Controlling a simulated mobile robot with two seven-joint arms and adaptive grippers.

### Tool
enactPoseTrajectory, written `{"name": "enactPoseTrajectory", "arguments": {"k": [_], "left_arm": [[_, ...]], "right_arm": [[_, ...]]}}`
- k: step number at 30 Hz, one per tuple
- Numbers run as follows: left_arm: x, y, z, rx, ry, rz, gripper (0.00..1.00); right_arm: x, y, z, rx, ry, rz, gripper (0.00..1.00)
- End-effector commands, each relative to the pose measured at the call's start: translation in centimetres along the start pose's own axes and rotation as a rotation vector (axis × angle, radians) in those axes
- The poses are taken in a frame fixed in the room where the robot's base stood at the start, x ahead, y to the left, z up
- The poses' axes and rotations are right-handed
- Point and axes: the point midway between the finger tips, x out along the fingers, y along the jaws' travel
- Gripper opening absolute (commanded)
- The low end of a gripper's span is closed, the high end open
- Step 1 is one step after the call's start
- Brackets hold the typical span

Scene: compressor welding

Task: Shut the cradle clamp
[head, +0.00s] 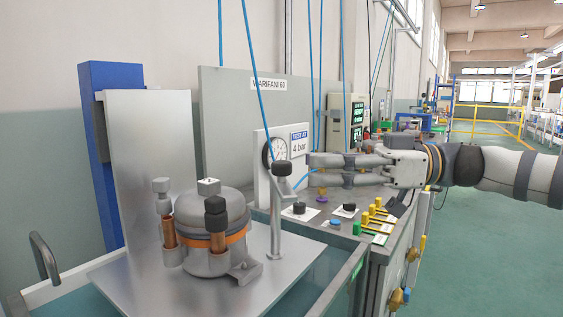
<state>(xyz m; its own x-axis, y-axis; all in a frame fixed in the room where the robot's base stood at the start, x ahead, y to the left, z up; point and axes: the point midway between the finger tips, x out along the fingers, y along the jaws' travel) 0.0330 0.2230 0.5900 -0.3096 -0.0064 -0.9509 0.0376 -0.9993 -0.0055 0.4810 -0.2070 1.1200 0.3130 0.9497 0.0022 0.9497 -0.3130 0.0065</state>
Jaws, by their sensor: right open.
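A grey compressor (212,220) with an orange band stands upright on a metal plate (150,285). Copper pipe stubs rise at its sides, and dark and grey caps sit above them. To its right, a metal post (276,225) stands on the plate, with a short slanted arm and a black knob (282,168) on top. This looks like the clamp; its arm does not visibly touch the compressor. My right gripper (311,169) comes in from the right, fingers apart and pointing left, a little right of the knob. Nothing shows between its fingers. My left gripper is not in view.
A pressure gauge panel (300,140) reading "4 bar" stands behind the post. A bench (320,218) with knobs and yellow and green levers lies below my right gripper. A bent grey handle (45,257) rises at far left. Blue hoses hang overhead. Green floor is clear at right.

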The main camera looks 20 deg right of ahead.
Motion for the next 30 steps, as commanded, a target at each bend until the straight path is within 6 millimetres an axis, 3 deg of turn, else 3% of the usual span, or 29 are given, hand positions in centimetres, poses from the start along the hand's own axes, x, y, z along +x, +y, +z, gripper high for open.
{"name": "enactPoseTrajectory", "arguments": {"k": [3,7,12,18,20,24,30], "left_arm": [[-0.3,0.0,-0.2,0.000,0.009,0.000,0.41],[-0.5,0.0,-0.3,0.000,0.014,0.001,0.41],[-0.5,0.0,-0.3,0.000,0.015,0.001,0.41],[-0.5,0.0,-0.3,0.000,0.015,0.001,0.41],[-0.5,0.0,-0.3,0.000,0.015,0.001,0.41],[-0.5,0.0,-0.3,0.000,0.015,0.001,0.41],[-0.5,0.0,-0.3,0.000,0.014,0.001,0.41]], "right_arm": [[3.0,-0.1,-0.1,0.002,-0.002,-0.003,0.46],[5.1,0.0,0.0,0.003,-0.002,-0.001,0.46],[6.3,0.0,0.1,0.003,-0.001,0.001,0.46],[6.3,0.0,0.1,0.004,-0.001,0.001,0.46],[6.3,0.0,0.1,0.004,-0.002,0.001,0.35],[6.3,0.0,0.1,0.004,-0.002,0.001,0.03],[6.3,0.1,0.1,0.004,-0.002,0.002,0.00]]}}
